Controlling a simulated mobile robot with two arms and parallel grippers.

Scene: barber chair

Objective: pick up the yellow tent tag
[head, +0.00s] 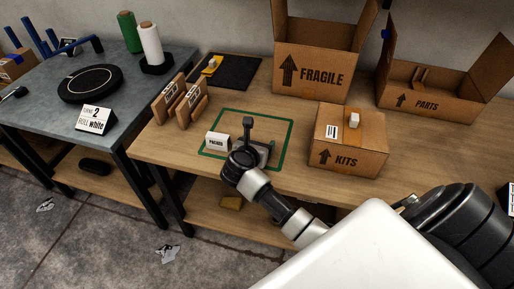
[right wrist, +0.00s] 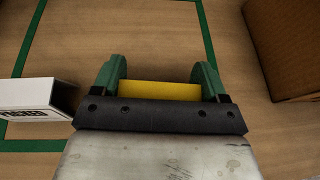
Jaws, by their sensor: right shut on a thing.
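The yellow tent tag (right wrist: 160,90) shows in the right wrist view as a yellow strip between the two green fingers of my right gripper (right wrist: 160,78). The fingers are shut on it, one at each end. In the head view my right gripper (head: 256,150) is over the green-outlined area of the wooden table, and the tag is hidden behind it. How far the tag is above the table I cannot tell. My left gripper is not in view.
A white PACKED sign (head: 217,142) stands close left of my right gripper. The KITS box (head: 350,150) is to its right, with the FRAGILE box (head: 318,75) and PARTS box (head: 425,103) behind. Wooden pieces (head: 180,100) stand at the left. A yellow object (head: 232,202) lies on the lower shelf.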

